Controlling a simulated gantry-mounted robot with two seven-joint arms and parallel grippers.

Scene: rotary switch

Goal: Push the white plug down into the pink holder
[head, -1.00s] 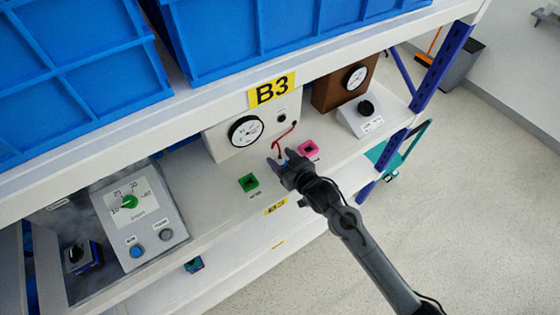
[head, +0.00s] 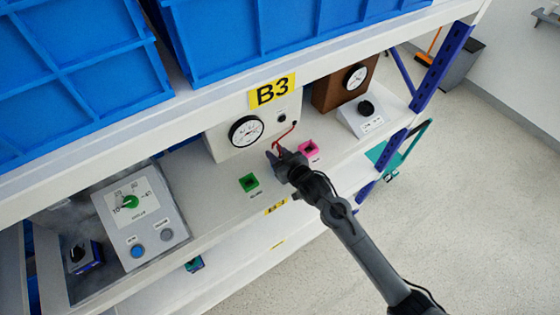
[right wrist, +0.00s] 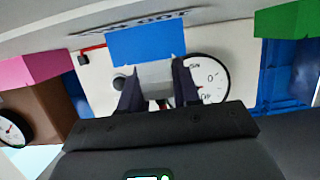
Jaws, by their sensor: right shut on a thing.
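My right gripper (head: 275,153) is over the shelf in front of the white gauge box, left of the pink holder (head: 308,149). In the right wrist view the two fingers are shut on a pale block, the white plug (right wrist: 155,73). A blue block (right wrist: 145,43) shows at the plug's far end, beyond the fingertips. A red cord (head: 287,135) runs from the gauge box to the gripper. My left gripper is not in view.
A green holder (head: 248,182) stands on the shelf to the left of the gripper. The white gauge box (head: 238,140) and a brown gauge box (head: 340,92) stand behind. A black-knob box (head: 364,115) is to the right. The upper shelf with blue bins (head: 290,35) overhangs.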

